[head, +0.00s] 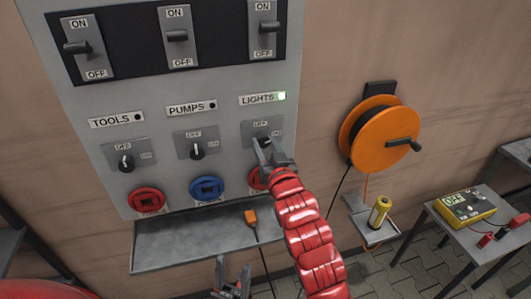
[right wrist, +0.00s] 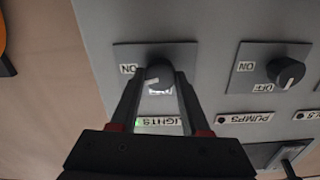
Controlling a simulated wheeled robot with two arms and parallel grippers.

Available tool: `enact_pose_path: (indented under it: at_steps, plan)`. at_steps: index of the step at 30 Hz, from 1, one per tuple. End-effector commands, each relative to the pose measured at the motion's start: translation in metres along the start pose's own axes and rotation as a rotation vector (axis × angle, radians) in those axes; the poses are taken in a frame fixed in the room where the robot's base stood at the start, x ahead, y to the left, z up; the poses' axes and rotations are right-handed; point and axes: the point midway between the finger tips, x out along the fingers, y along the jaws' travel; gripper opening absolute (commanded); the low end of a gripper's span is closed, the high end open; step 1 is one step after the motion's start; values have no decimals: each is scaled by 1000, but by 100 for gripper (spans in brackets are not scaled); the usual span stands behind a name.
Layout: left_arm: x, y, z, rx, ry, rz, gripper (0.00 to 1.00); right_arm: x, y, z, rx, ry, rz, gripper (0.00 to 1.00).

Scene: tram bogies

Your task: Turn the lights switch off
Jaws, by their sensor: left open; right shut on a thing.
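The lights switch (head: 264,139) is a dark rotary knob on a grey plate, right-hand of three on the grey panel. Above it are a LIGHTS label (head: 257,99) and a lit green lamp (head: 282,96). My right gripper (head: 267,148) is shut on this knob. In the right wrist view its two fingers (right wrist: 158,84) stand either side of the knob (right wrist: 158,73), with an ON mark (right wrist: 128,69) at the left of the plate. My left gripper (head: 232,282) is open and empty, low in the head view, below the panel's shelf.
The tools knob (head: 126,162) and pumps knob (head: 196,151) are to the left, with dark lamps. Lever switches (head: 177,37) sit above; red and blue sockets (head: 207,188) below. An orange cable reel (head: 378,136) hangs right, above a small shelf with a yellow torch (head: 380,212).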

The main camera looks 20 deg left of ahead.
Motion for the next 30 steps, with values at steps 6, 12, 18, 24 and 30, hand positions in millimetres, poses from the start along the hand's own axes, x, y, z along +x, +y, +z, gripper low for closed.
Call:
enact_pose_path:
  at_steps: [6, 12, 18, 24, 30]
  plan:
    - [-28, 1, 5, 0, 0, 0, 50, 0, 0, 4, -206, 2, 0, 0]
    - [-40, 2, 7, 0, 0, 0, 50, 0, 0, 4, -397, -2, 0, 0]
    - [-48, 2, 8, 0, 0, 0, 50, 0, 0, 3, -588, -4, 1, 0]
    - [-50, 2, 8, 0, 0, 0, 50, 0, -1, 2, -777, -4, 0, 0]
    - [-48, 2, 8, 0, 0, 0, 50, 0, -2, 1, -960, -2, -2, 0]
